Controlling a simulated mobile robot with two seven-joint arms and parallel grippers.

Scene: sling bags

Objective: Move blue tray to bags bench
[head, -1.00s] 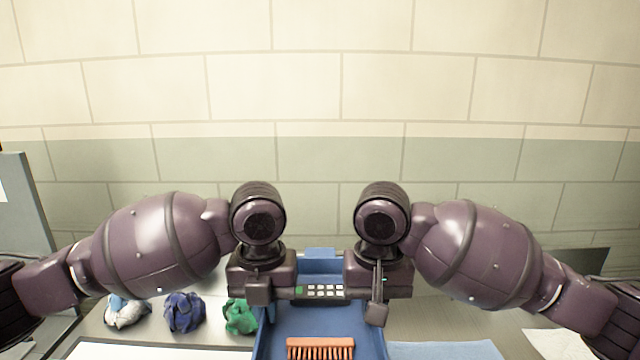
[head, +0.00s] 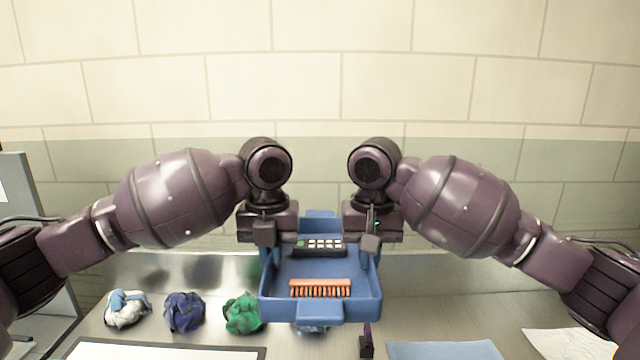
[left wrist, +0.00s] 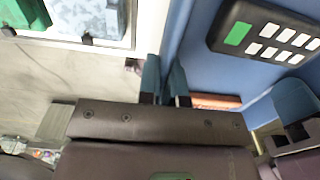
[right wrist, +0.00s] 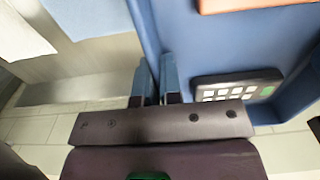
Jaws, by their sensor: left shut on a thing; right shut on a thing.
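The blue tray (head: 322,311) is held up above the bench, roughly level, between my two arms in the head view. It carries an orange brush (head: 320,288) near its front and a dark keypad device (head: 320,248) with white keys and one green key. My left gripper (left wrist: 165,95) is shut on the tray's left wall. My right gripper (right wrist: 156,90) is shut on the tray's right wall. In the head view the gripper fingers are hidden by the wrists.
Below is a metal bench (head: 465,310). Crumpled white-blue (head: 127,309), navy (head: 184,312) and green (head: 243,313) bundles lie at left. A dark-rimmed white board (head: 160,352), a blue sheet (head: 445,350), a white sheet (head: 568,343) and a small dark-purple item (head: 366,342) lie in front.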

